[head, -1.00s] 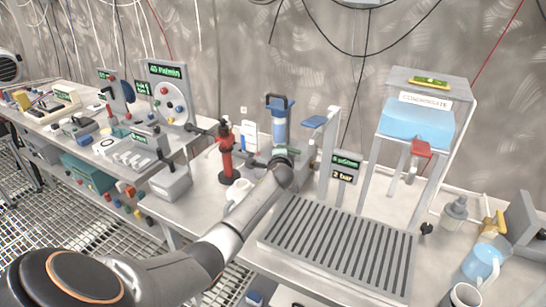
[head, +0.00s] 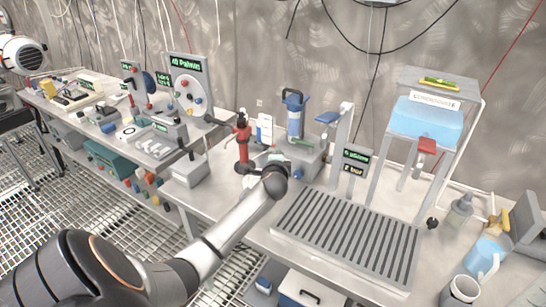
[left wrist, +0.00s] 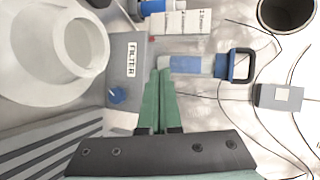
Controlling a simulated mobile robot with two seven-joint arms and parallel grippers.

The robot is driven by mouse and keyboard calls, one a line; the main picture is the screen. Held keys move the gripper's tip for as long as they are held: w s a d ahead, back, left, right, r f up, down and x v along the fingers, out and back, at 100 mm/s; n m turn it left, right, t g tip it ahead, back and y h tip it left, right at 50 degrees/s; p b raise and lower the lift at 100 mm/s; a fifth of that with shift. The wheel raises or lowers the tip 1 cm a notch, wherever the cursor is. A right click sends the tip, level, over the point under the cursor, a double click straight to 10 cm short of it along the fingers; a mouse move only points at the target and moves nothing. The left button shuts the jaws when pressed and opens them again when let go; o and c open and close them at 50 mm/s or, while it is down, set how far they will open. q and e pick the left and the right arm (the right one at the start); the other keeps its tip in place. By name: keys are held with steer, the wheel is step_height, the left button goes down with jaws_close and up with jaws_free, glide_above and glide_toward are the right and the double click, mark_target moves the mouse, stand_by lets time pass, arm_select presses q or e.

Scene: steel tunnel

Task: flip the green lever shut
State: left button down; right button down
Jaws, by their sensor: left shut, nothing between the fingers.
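A small green lever (head: 303,142) shows at the grey filter box (head: 312,158), beside the upright blue filter canister (head: 294,122). My left arm reaches in from the lower left, and its wrist stands right in front of the box. My left gripper (head: 279,160) is mostly hidden behind the wrist there. In the left wrist view its green fingers (left wrist: 158,74) are shut and empty, with tips beside the FILTER-labelled box (left wrist: 122,75) and the canister (left wrist: 190,65). I cannot pick out the lever from the fingers in that view, nor tell contact. My right gripper is out of view.
A red stand (head: 243,140) is left of the filter box. A blue-topped post (head: 343,130) and a slatted drain tray (head: 345,238) are to its right. A white round vessel (left wrist: 60,50) is close to the gripper. A condensate tank (head: 425,120) stands farther right.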

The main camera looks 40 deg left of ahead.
arm_select(q)
steer(key=s, duration=0.2)
steer(key=shift+s+d+r, duration=0.3)
steer(key=shift+s+r, duration=0.05)
steer(key=shift+r, duration=0.05)
steer(key=shift+d, duration=0.1)
